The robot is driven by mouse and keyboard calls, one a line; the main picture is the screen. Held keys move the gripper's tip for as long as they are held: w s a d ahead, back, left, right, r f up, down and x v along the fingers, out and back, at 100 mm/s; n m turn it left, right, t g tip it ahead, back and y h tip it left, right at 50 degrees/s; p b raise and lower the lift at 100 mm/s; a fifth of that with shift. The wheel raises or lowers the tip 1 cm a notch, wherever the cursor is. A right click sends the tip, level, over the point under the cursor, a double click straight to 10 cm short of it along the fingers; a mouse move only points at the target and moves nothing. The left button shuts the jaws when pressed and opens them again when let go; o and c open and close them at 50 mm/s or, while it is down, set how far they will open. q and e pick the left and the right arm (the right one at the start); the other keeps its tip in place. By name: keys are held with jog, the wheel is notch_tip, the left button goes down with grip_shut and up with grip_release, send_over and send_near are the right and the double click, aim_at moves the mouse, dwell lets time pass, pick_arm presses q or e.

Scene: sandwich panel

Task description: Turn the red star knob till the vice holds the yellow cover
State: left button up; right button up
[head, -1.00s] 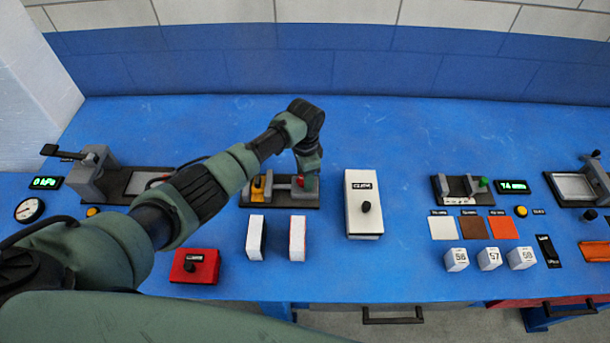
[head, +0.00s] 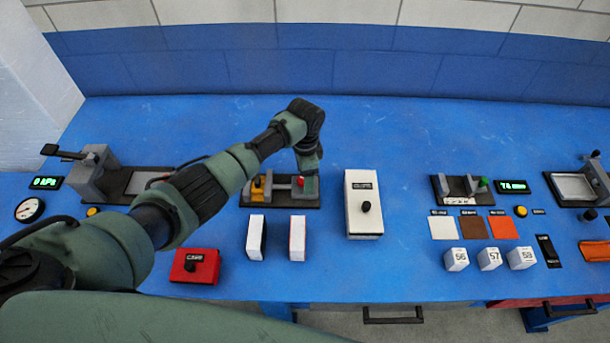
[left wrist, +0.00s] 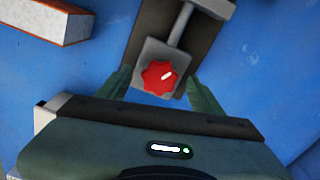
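The vice (head: 283,192) stands on a dark base on the blue bench in the head view, with the yellow cover (head: 258,188) at its left end. The red star knob (head: 312,183) is at its right end, partly hidden by my left gripper (head: 308,168). In the left wrist view the red star knob (left wrist: 159,77) shows its face, with a white mark pointing up and right. My left gripper (left wrist: 161,88) is open, with a finger on either side of the knob and gaps between. The yellow cover is out of the wrist view. My right gripper is not in view.
Two white blocks (head: 256,238) (head: 297,238) stand in front of the vice. A white box with a black knob (head: 364,190) stands to its right. A red box (head: 195,266) is at front left. The bench behind the vice is clear.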

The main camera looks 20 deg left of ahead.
pick_arm(q)
notch_tip(320, 180, up, 8)
jog(key=shift+f+b, duration=0.15)
jog(key=shift+b, duration=0.45)
dwell(0.4)
